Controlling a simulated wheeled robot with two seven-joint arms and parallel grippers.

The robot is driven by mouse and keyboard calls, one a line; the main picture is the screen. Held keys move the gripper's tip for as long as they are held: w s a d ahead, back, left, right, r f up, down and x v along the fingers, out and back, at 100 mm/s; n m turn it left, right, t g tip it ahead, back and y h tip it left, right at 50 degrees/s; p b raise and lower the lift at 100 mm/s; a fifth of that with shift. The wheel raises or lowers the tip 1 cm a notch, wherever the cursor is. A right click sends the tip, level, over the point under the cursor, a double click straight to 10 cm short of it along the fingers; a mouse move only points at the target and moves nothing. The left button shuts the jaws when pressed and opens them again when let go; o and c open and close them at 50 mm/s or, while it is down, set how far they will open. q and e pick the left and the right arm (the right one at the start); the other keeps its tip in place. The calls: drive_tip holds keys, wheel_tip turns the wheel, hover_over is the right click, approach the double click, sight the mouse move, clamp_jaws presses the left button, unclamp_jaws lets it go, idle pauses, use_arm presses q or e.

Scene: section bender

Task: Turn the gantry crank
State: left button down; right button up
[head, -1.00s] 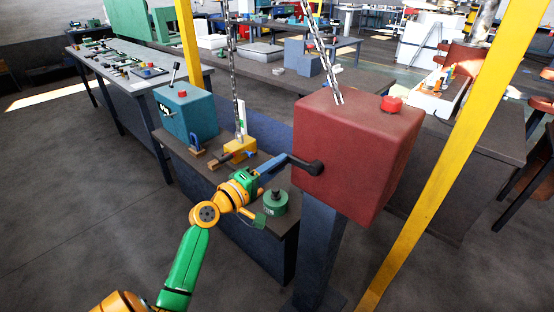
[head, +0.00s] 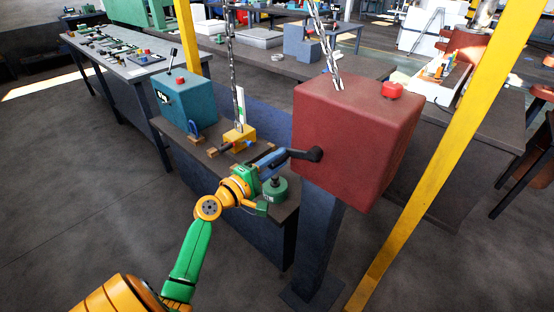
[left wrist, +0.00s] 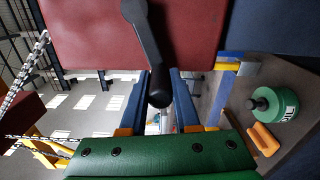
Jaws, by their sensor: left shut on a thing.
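The gantry crank (head: 299,154) is a black arm on the left face of a red box (head: 350,135). Its hub is at the right and its outer end points left, nearly level in the head view. My left gripper (head: 271,159) is shut on the crank's outer end. In the left wrist view, the crank (left wrist: 148,45) comes down from the top and its rounded end lies between the blue fingers of the left gripper (left wrist: 158,100). The exact finger contact is hard to see. My right gripper is out of view.
Below the gripper, a green weight-like object (head: 274,190) stands on the dark bench (head: 284,215). A yellow block (head: 239,137) on a chain and a teal box (head: 185,103) are farther left. A yellow post (head: 437,160) stands right of the red box.

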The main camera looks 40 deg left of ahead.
use_arm(q)
drive_tip(key=c, duration=0.6)
unclamp_jaws()
drive_tip(key=shift+c, duration=0.2)
drive_tip(key=s, duration=0.2)
drive_tip(key=s+b, duration=0.1)
drive_tip(key=s, duration=0.1)
drive_tip(key=s+b, duration=0.1)
drive_tip(key=s, duration=0.2)
drive_tip(key=shift+a+f, duration=0.15)
drive_tip(key=shift+a, duration=0.1)
drive_tip(key=shift+s, duration=0.1)
